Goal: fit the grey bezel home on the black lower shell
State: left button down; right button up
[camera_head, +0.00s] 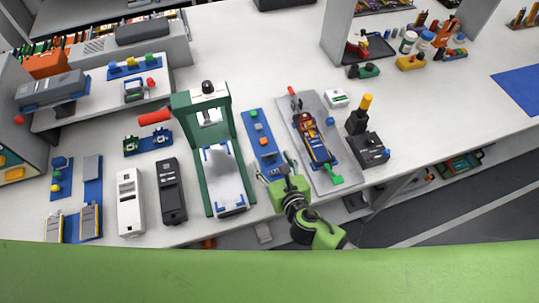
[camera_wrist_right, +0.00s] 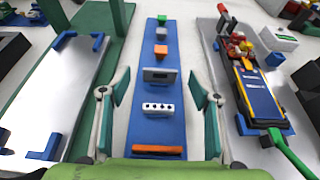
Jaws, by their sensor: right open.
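The small grey bezel (camera_wrist_right: 160,76), with a dark window, lies on a blue strip tray (camera_wrist_right: 153,48) in the right wrist view. My right gripper (camera_head: 276,168) is open and empty above the near half of this tray. Its fingers stand at either side of the tray in the wrist view (camera_wrist_right: 157,97), apart from the bezel. A long dark body with yellow edges (camera_wrist_right: 260,92) lies on a grey fixture plate to the right. A black housing (camera_head: 172,190) lies farther left. I cannot tell which is the lower shell. My left gripper is out of view.
A green press frame (camera_head: 187,140) with a red handle stands left of the tray. A green clamp lever (camera_head: 333,179) is at the fixture's near end. A white housing (camera_head: 130,202) lies at left. A black block with a yellow-topped post (camera_head: 370,150) stands right.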

aim_at(270, 155)
jog(key=x, duration=0.4)
jog(key=shift+w+f, duration=0.15)
jog(key=shift+w, duration=0.05)
jog(key=c, duration=0.9)
jog(key=shift+o, duration=0.2)
